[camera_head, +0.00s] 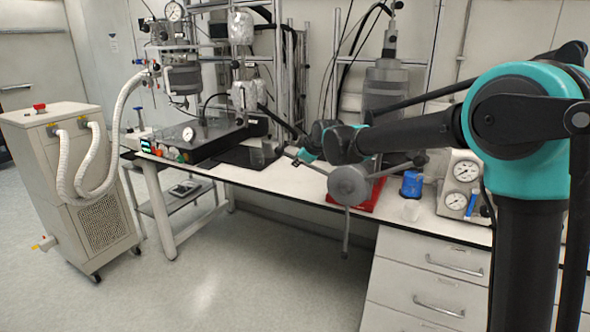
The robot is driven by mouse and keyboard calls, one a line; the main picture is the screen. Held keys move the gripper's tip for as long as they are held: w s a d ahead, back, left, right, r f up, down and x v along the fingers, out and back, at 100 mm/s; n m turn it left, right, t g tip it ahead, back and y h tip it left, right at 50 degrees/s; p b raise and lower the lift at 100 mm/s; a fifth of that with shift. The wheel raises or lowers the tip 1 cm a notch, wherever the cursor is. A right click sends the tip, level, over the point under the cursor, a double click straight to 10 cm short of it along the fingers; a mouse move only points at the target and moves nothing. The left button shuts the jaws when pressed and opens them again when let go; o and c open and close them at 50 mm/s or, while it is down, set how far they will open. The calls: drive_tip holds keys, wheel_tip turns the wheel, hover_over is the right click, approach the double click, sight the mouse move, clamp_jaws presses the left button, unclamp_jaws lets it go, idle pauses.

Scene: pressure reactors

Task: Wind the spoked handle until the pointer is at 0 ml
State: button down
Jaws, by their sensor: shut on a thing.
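The spoked handle (348,186) has a round grey hub above the front edge of the bench. One spoke points down, one goes to the right, and one runs up and left toward my gripper. My gripper (303,158) is at the end of that left spoke and is shut on it; the fingers are small and partly hidden by my wrist. A red base (367,197) shows behind the hub. I cannot make out the pointer or an ml scale.
Drawers (425,280) are below; the floor in front is clear.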

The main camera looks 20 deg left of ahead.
drive_tip(key=shift+d+r+y, duration=0.35)
drive_tip(key=shift+r+y, duration=0.05)
drive_tip(key=shift+r, duration=0.3)
drive_tip(key=c, duration=1.5)
unclamp_jaws()
drive_tip(key=shift+c, duration=0.2)
drive_tip(key=shift+s+d, duration=0.1)
drive_tip(key=v, duration=1.1)
drive_tip(key=shift+s+d+r, duration=0.2)
drive_tip(key=shift+s, duration=0.1)
